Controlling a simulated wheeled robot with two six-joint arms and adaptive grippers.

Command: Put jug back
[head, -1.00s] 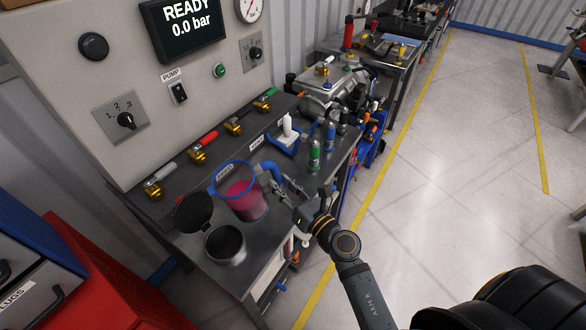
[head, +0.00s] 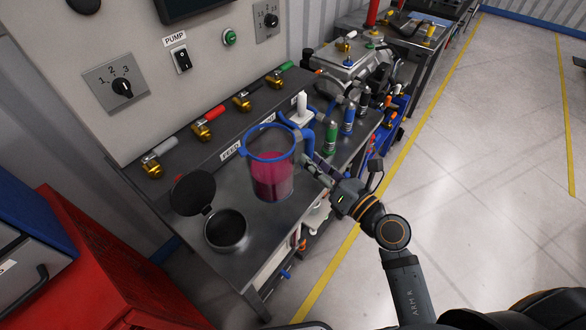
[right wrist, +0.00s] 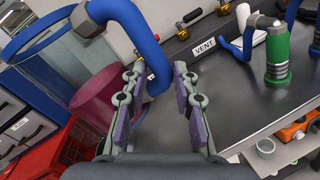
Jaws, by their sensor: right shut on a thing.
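The clear jug (head: 270,172) with a blue rim, blue handle and pink liquid is upright over the grey bench, right of the dark pot. I cannot tell whether its base touches the bench. My right gripper (head: 312,168) is at the handle on the jug's right side, shut on it. In the right wrist view the blue handle (right wrist: 150,52) runs down between the two finger pads, with the jug's pink body (right wrist: 92,102) to the left. My left gripper is not in view.
A pot (head: 226,231) with its lid open stands at the bench's front left. A FEED label (head: 232,151) lies behind the jug's left. Brass valves line the back.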

